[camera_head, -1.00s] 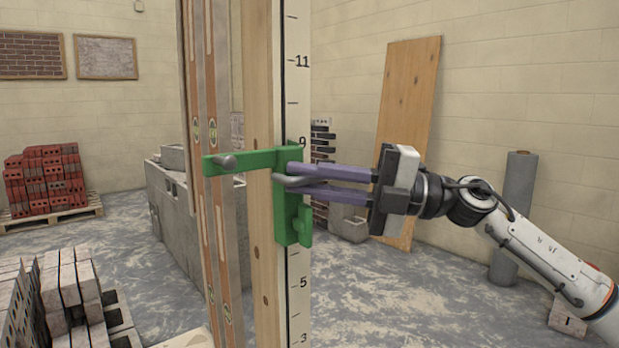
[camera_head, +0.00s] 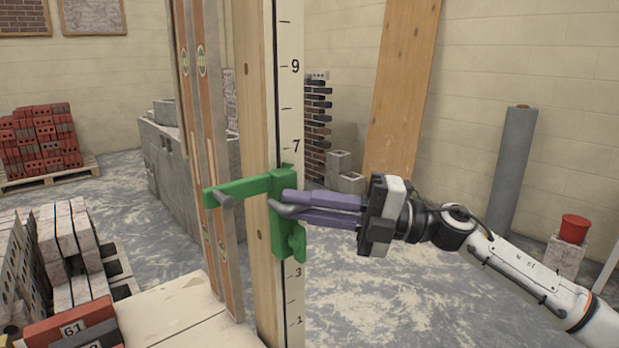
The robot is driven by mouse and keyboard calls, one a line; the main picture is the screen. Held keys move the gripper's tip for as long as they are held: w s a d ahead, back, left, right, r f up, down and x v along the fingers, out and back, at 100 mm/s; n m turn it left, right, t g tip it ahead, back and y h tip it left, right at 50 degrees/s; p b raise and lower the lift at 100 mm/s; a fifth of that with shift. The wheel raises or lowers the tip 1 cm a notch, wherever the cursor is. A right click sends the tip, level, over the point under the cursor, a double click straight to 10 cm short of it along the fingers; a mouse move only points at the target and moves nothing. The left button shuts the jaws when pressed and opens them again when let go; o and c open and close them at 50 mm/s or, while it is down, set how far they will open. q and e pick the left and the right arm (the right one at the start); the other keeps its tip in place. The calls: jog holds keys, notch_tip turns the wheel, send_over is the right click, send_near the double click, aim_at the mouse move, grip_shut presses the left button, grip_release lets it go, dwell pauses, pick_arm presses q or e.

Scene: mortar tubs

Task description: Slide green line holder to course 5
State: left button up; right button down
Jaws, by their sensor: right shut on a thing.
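The green line holder (camera_head: 284,235) sits on the upright wooden pole, against its numbered white scale (camera_head: 290,110). Its arm reaches left and ends in a grey peg, and a green knob shows low on its right side. The holder's top edge is a little below the 7 and its lower end a little above the 3. The 5 is hidden behind it. My right gripper (camera_head: 288,203), with purple fingers, comes from the right and is shut on the holder around its grey handle. My left gripper is not in view.
Two spirit levels (camera_head: 205,130) stand just left of the pole. Grey blocks (camera_head: 165,160) are behind them, and bricks (camera_head: 72,333) lie at the lower left. A wood board (camera_head: 400,90), grey roll (camera_head: 512,165) and red tub (camera_head: 574,228) are at the right, clear of the holder.

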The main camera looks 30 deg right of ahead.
notch_tip(320, 180, down, 9)
jog(key=b, duration=0.4)
jog(key=shift+f, duration=0.2)
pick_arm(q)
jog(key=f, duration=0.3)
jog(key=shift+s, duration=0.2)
pick_arm(e)
jog(key=shift+f, duration=0.45)
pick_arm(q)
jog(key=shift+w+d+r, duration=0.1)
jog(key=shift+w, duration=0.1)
pick_arm(e)
jog(key=c, duration=1.8)
grip_release()
jog(key=shift+s+d+f+b, duration=0.1)
jog(key=shift+s+d+b, duration=0.2)
jog(key=shift+d, duration=0.1)
send_near(304, 262)
jog(key=shift+s, duration=0.1)
